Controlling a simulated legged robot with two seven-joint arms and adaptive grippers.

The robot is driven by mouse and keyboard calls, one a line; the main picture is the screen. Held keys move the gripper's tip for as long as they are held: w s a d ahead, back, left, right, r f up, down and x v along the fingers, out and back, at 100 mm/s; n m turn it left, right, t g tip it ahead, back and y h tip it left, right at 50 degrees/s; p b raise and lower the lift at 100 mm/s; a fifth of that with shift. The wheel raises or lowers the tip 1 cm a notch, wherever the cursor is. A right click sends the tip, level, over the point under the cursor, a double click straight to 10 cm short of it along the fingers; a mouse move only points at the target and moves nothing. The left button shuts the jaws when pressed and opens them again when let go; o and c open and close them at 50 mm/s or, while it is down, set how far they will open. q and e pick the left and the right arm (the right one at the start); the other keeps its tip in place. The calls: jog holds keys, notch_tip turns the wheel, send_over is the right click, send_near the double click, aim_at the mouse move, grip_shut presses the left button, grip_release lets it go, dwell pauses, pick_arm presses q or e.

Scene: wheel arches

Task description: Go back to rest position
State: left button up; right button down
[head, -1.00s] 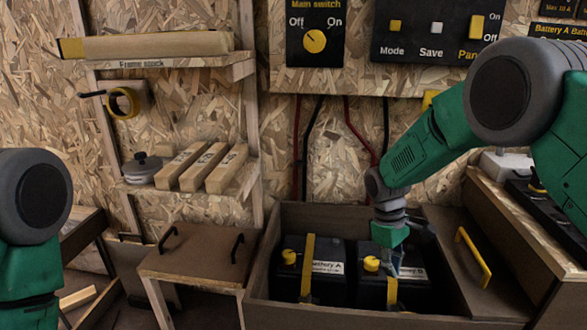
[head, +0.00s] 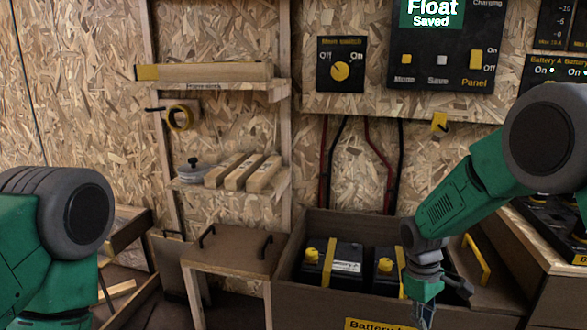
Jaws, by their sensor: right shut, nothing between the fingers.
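My right gripper (head: 423,312) is shut and empty. It hangs pointing down at the front right of the battery box (head: 318,306), in front of the right-hand battery (head: 384,264) and partly hiding it. I cannot tell whether it touches the box. The left-hand battery (head: 331,266) stands upright in the box with a yellow strap and a yellow cap. My left arm (head: 60,215) shows at the left edge, but its gripper is out of view.
A shelf (head: 230,88) with wooden blocks (head: 243,172) stands at the back. A low brown table (head: 235,256) with black handles is left of the box. A bench with a yellow handle (head: 476,260) lies right. Control panels (head: 446,48) hang above; the display reads "Float Saved".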

jog(key=s+f+m+t, duration=0.1)
jog(key=s+f, duration=0.4)
jog(key=s, duration=0.3)
jog(key=s+f+m+y, duration=0.1)
jog(key=s+f+m, duration=0.1)
jog(key=s+f, duration=0.45)
jog(key=s+f+m+t, duration=0.1)
jog(key=s+f, duration=0.3)
jog(key=s, duration=0.6)
jog(key=s+r+m, duration=0.2)
jog(key=s, duration=0.6)
notch_tip(320, 180, up, 15)
jog(key=p, duration=1.4)
jog(key=shift+s+t, duration=0.35)
jog(key=shift+t, duration=0.05)
jog(key=shift+d+f, duration=0.1)
jog(key=shift+w, duration=0.1)
